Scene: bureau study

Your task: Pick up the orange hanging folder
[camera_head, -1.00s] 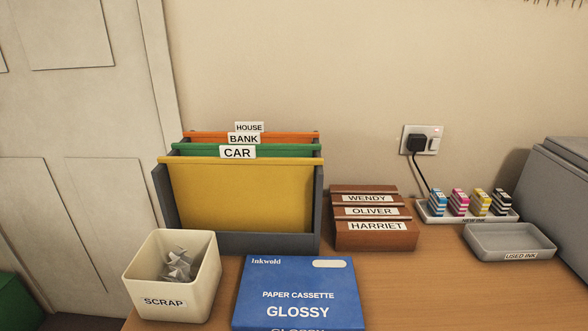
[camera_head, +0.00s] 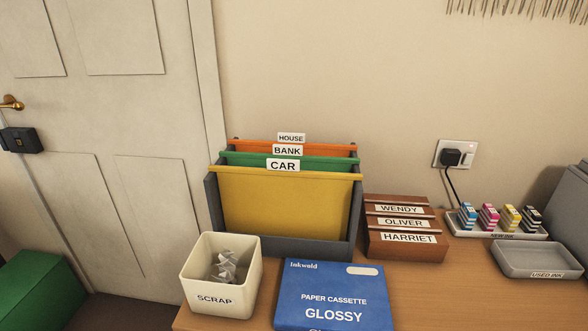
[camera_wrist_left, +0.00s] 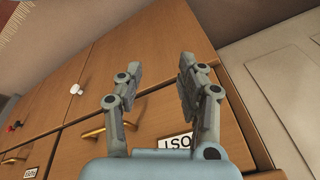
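The orange hanging folder (camera_head: 330,149) is the rearmost of the folders in the grey file box (camera_head: 300,247). Only its top strip shows; its tab reads HOUSE. In front of it hang the green folder (camera_head: 240,159), tabbed BANK, and the yellow folder (camera_head: 285,205), tabbed CAR, which hide the rest of it. My left gripper (camera_wrist_left: 152,75) shows in the left wrist view with its two fingers apart and nothing between them. It is near wooden drawer fronts with brass handles, and no folder shows there. My right gripper is in neither view.
A SCRAP bin (camera_head: 222,275) and a blue paper cassette box (camera_head: 333,296) stand in front of the file box. A wooden letter rack (camera_head: 404,240) is close on its right. Ink cartridges and a USED INK tray (camera_head: 538,262) are further right. A door (camera_head: 110,120) is at left.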

